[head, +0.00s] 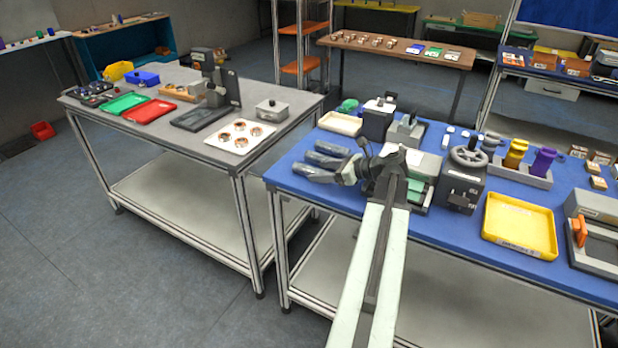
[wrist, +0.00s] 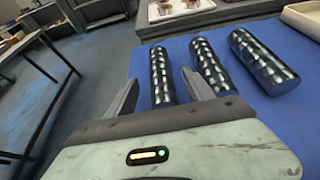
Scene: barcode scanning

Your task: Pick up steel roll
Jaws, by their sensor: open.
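Three dark steel rolls with shiny marks lie side by side on the left end of the blue table. In the wrist view they are the left roll (wrist: 162,77), the middle roll (wrist: 210,66) and the right roll (wrist: 262,62). In the head view the rolls (head: 322,160) lie just left of my gripper (head: 354,168). In the wrist view my gripper (wrist: 160,82) is open, with one finger on each side of the left roll's near end. I cannot tell whether the fingers are down at the roll's height. Nothing is held.
A cream tray (head: 341,123) and a grey-black box (head: 378,118) stand behind the rolls. A black device with a wheel (head: 462,180) and a yellow tray (head: 519,226) are to the right. A gap separates the blue table from the grey table (head: 300,100) on the left.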

